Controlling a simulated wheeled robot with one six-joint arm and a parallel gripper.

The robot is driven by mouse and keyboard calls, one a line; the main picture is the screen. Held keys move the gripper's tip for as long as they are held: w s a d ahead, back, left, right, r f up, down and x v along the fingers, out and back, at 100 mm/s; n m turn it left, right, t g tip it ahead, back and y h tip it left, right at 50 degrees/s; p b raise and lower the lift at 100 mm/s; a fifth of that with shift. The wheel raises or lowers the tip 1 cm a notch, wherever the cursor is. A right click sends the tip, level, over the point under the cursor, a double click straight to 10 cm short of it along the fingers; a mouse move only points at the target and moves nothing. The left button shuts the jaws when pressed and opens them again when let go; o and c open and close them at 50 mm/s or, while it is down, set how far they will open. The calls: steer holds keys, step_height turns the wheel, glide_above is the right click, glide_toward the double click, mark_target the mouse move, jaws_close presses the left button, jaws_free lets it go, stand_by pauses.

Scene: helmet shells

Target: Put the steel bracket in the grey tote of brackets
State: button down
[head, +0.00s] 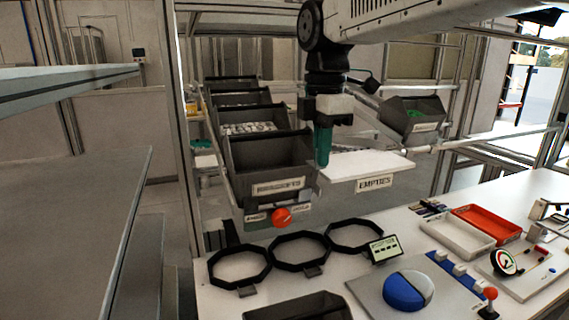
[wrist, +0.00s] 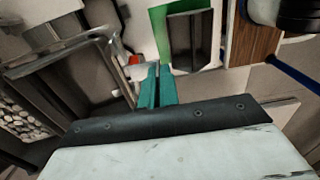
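The grey tote labelled BRACKETS (head: 270,187) stands at the front of a row of totes, left of centre in the head view. In the wrist view a tote (wrist: 70,45), which looks like the same one, opens at the left. My gripper (head: 323,162) hangs, fingers down, beside the tote's right side, over the left end of a white shelf. In the wrist view its teal fingers (wrist: 157,68) lie close together with nothing visible between them. I cannot make out the steel bracket in either view. The inside of the tote looks dark.
A white shelf labelled EMPTIES (head: 375,183) lies right of my gripper. More totes stand behind, one with pale parts (head: 248,128). A tote with green parts (head: 413,120) hangs at right. Black octagonal rings (head: 300,265) lie on the bench.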

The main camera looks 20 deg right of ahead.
steer(key=w+f, duration=0.4)
steer(key=w, duration=0.7)
steer(key=shift+w+f, duration=0.3)
steer(key=shift+w, duration=0.05)
steer(key=shift+f, duration=0.65)
steer(key=c, duration=1.9)
jaws_free()
steer(key=shift+c, duration=0.2)
